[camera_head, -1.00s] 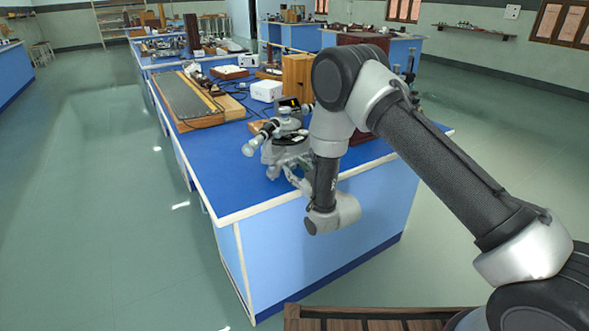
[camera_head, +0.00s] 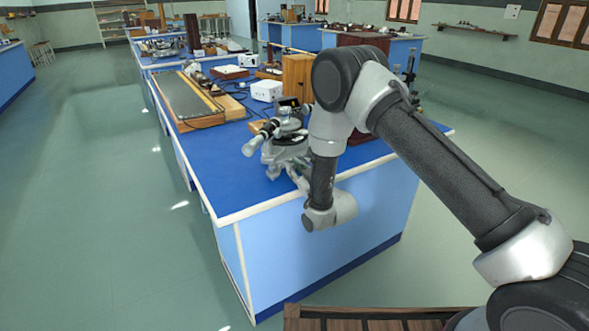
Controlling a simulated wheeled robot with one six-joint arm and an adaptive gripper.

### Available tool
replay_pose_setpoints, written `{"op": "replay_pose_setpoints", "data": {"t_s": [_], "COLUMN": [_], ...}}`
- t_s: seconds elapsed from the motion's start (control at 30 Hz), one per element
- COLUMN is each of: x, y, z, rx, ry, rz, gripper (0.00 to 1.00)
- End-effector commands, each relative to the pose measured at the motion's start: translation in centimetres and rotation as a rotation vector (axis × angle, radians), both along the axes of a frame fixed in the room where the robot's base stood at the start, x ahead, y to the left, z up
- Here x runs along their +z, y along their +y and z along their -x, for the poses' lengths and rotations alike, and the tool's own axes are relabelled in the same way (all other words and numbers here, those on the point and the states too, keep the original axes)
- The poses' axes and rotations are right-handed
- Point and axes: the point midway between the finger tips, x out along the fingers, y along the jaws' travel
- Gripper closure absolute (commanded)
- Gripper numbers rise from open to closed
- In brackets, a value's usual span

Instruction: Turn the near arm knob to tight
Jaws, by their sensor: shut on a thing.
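The spectrometer (camera_head: 287,143) stands on the near part of the blue bench top, with a grey round base and a light tube (camera_head: 257,141) pointing to the lower left. My gripper (camera_head: 292,172) reaches in from my wrist at the bench's front edge and meets the low near side of the spectrometer. It is shut on a small part there, at the place of the near arm knob. The knob itself is too small and too covered by the gripper to make out, so its turn cannot be read.
A long grey board in a wooden frame (camera_head: 187,99), a white box (camera_head: 266,91) and a wooden box (camera_head: 297,77) stand behind the spectrometer. Cables lie between them. The bench top (camera_head: 222,183) at front left is bare.

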Motion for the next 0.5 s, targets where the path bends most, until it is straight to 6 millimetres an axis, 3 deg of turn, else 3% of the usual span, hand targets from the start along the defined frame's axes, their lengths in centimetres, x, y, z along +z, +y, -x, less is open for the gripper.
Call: {"op": "replay_pose_setpoints", "data": {"t_s": [0.5], "x": [0.14], "y": [0.02], "z": [-0.04], "rx": [0.0], "ry": [0.169], "rz": [-0.256], "gripper": [1.0]}}
